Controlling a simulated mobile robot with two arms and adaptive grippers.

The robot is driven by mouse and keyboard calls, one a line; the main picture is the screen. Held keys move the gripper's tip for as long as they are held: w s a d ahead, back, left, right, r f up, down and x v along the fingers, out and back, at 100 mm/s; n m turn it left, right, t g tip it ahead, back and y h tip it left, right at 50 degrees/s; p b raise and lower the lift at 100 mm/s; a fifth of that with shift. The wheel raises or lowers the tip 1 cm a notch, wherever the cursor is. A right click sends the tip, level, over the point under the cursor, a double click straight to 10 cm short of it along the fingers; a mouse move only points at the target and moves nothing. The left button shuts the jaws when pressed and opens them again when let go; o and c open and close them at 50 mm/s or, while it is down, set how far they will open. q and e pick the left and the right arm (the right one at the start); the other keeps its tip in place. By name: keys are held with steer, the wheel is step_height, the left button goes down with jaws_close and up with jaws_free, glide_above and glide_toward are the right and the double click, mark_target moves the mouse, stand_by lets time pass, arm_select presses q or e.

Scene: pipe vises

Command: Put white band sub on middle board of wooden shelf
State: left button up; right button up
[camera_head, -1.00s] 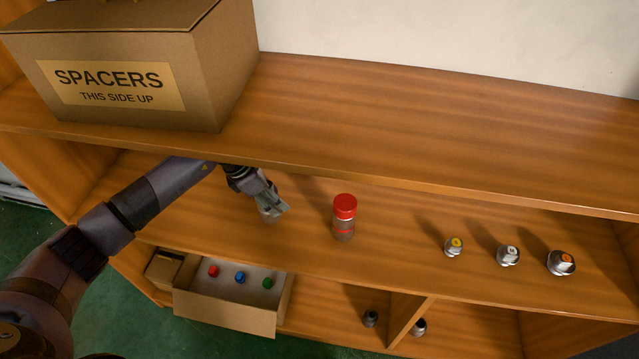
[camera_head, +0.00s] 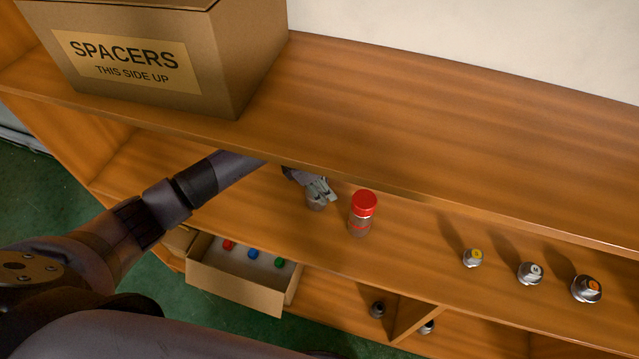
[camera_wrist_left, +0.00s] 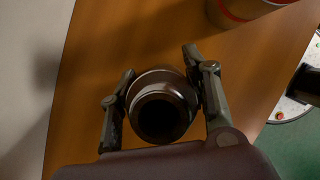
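My left gripper (camera_head: 322,190) is over the middle board (camera_head: 300,228) of the wooden shelf, under the top board. It is shut on a grey metal sub (camera_head: 315,204), just left of a red-capped bottle (camera_head: 363,213). In the left wrist view the sub (camera_wrist_left: 160,83) sits between both fingers (camera_wrist_left: 160,95), its dark round opening facing the camera and a paler ring around it. I cannot tell clearly whether its band is white, or whether its lower end touches the board. My right gripper is not in view.
The top board (camera_head: 440,110) overhangs the arm and bears a SPACERS box (camera_head: 185,95).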

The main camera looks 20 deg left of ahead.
arm_select(q)
steer(key=shift+o, duration=1.2)
steer(key=shift+s+d+r, duration=0.15)
steer(key=shift+s+d, duration=0.15)
steer(key=shift+o, duration=1.1)
steer(key=shift+w+a, duration=0.1)
steer(key=shift+a, duration=0.05)
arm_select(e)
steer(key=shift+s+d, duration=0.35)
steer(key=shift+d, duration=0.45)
